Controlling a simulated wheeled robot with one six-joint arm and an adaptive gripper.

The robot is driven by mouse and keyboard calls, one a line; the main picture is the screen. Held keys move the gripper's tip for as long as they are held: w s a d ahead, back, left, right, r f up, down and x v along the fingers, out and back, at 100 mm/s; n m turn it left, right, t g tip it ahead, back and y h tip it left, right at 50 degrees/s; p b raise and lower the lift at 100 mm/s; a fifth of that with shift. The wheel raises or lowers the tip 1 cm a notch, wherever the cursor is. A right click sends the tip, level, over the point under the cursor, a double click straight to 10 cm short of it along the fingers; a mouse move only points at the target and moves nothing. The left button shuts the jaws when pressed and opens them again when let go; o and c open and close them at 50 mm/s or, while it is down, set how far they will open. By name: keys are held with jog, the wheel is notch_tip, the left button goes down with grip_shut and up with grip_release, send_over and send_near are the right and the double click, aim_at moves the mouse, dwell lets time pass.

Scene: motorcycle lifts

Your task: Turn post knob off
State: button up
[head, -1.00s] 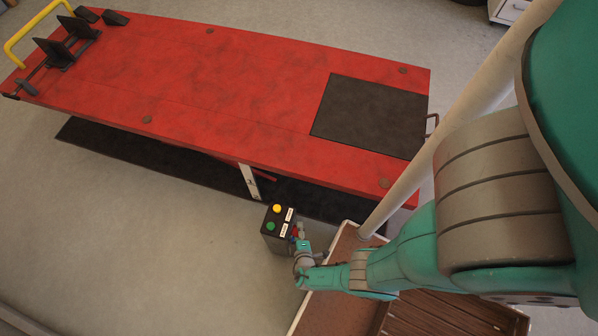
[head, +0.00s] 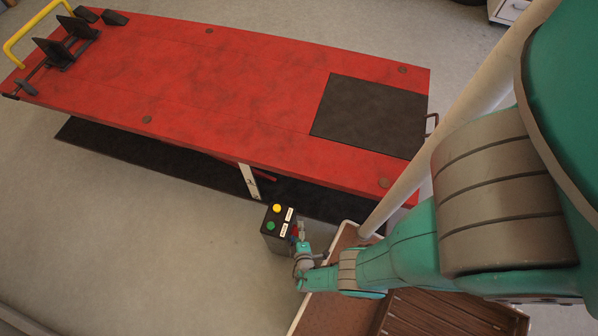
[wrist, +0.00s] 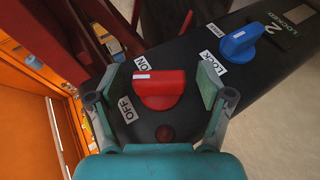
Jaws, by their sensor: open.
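The red knob (wrist: 158,90) sits on the dark face of the control post (wrist: 185,55), between ON and OFF labels. Its white mark lies at its upper left, beside the ON label (wrist: 141,63); the OFF label (wrist: 127,108) is lower left. My gripper (wrist: 161,88) is open, with one pad at each side of the red knob; whether they touch it I cannot tell. In the head view the post (head: 272,245) stands upright beside the lift, with my gripper (head: 301,240) at its right side.
A blue knob (wrist: 239,41) with LOCK labels is close to the right pad. Yellow (head: 277,208) and green (head: 270,226) buttons are on the post's top. The red lift platform (head: 230,90) is behind the post. Clear floor (head: 130,240) is on the left.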

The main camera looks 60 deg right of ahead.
jog(key=shift+a, duration=0.1)
jog(key=v, duration=0.7)
dwell(0.6)
jog(key=shift+s, duration=0.15)
